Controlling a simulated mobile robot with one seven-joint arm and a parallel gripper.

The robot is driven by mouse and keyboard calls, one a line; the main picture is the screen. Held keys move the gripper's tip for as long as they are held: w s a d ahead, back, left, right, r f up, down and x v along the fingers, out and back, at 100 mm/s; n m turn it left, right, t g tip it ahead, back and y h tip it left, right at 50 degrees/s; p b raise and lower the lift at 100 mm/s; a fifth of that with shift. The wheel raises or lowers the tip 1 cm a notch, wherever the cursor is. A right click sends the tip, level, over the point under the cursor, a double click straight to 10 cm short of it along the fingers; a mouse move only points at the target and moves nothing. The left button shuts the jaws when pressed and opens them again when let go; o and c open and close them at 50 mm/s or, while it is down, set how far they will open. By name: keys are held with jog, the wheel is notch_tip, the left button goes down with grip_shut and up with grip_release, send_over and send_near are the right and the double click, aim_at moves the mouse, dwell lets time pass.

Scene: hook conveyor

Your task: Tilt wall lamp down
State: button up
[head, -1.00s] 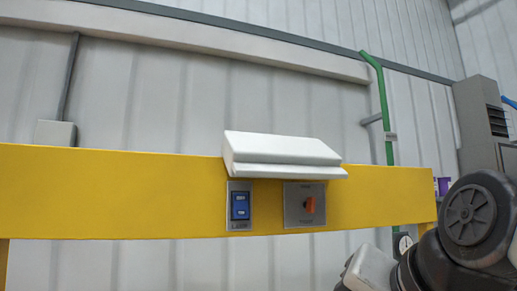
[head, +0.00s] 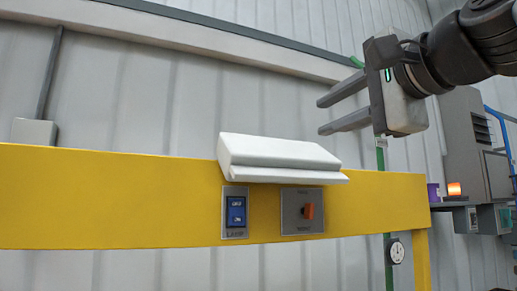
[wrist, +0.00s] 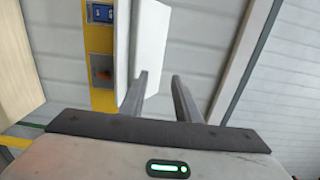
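The wall lamp (head: 275,152) is a white wedge-shaped housing on the yellow beam, with a lip along its lower front edge. Below it are a blue lamp switch (head: 236,211) and an orange rotary knob (head: 308,211) on grey plates. My gripper (head: 322,116) is open and empty, above and to the right of the lamp in the head view, fingers pointing left. In the wrist view the lamp (wrist: 150,45) lies ahead and to the left of the open fingers (wrist: 160,82). One finger overlaps the lamp's edge in that picture; I cannot tell whether they touch.
The yellow beam (head: 110,195) runs across in front of a white ribbed wall. A grey box (head: 34,131) is on the wall at left. At right are a gauge (head: 396,251), a purple item (head: 433,192) and a grey cabinet (head: 463,130). The space above the lamp is clear.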

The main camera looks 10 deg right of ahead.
jog(key=p+x, duration=0.1)
jog(key=x, duration=0.8)
grip_shut()
jog(key=c, duration=0.6)
grip_release()
jog(key=shift+c, duration=0.2)
jog(key=o, duration=0.6)
jog(key=shift+o, duration=0.2)
